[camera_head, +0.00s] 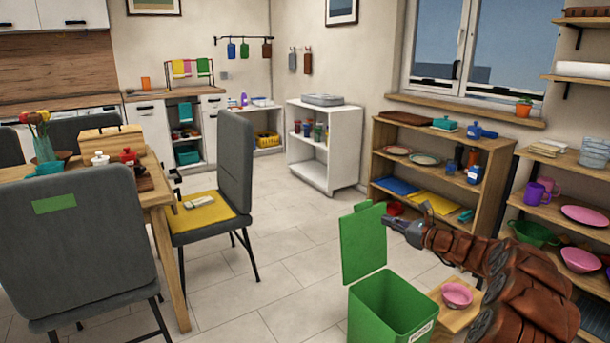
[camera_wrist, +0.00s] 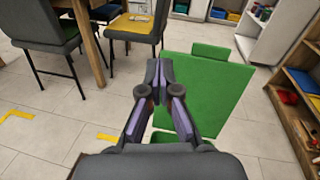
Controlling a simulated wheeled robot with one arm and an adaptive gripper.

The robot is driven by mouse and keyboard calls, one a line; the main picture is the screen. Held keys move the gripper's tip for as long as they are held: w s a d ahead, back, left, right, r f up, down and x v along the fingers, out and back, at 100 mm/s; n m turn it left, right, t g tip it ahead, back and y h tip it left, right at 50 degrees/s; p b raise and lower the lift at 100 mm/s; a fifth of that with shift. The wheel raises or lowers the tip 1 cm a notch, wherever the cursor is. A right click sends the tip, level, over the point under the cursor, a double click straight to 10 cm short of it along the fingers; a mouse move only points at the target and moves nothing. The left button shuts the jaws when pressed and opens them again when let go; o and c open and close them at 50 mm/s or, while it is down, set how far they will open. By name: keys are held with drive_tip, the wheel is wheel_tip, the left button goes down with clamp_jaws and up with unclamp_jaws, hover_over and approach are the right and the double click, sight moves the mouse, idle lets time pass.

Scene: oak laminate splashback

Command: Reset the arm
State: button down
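My gripper (camera_head: 396,226) is at the end of my brown arm at the lower right of the head view, pointing left. It is in the air near the raised lid of a green bin. In the wrist view, my gripper (camera_wrist: 159,72) has its two dark fingertips drawn together with nothing seen between them. The green lid (camera_head: 362,243) stands up from the bin (camera_head: 390,310). A large green panel (camera_wrist: 208,88) lies beyond and to the right of the fingers in the wrist view.
A wooden shelf (camera_head: 440,137) with dishes stands behind my gripper, and another shelf rack (camera_head: 560,205) is at right. A pink bowl (camera_head: 457,295) is beside the bin. A table and grey chairs (camera_head: 75,230) stand at left. Tiled floor (camera_head: 290,235) is clear between.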

drive_tip(key=s+a+r+n+g+y, duration=0.1)
drive_tip(key=s+a+r+n+g, duration=0.15)
drive_tip(key=a, duration=0.35)
drive_tip(key=s+a+r+n+g+y, duration=0.1)
drive_tip(key=s+a+n+g, duration=0.1)
drive_tip(key=s+a+n, duration=0.3)
drive_tip(key=s+a+n+g+h, duration=0.1)
drive_tip(key=s+a+n+g, duration=0.3)
drive_tip(key=s+a, duration=0.45)
drive_tip(key=s+a+n+g+h, duration=0.1)
drive_tip(key=s+a+n+g, duration=0.35)
drive_tip(key=s, duration=0.75)
drive_tip(key=s+d+f+n+g+h, duration=0.1)
drive_tip(key=s+f+n+h, duration=0.15)
drive_tip(key=s, duration=0.65)
drive_tip(key=s+d+f+n+g+h, duration=0.1)
drive_tip(key=s+d+f+n+h, duration=0.2)
drive_tip(key=s, duration=0.7)
drive_tip(key=s+d+f+n+h, duration=0.2)
drive_tip(key=s+d+n+h, duration=0.35)
drive_tip(key=s+d, duration=0.7)
wheel_tip(320, 180, up, 25)
drive_tip(key=s+a+p, duration=0.2)
drive_tip(key=p, duration=2.1)
drive_tip(key=shift+s+m, duration=0.3)
drive_tip(key=shift+s, duration=0.1)
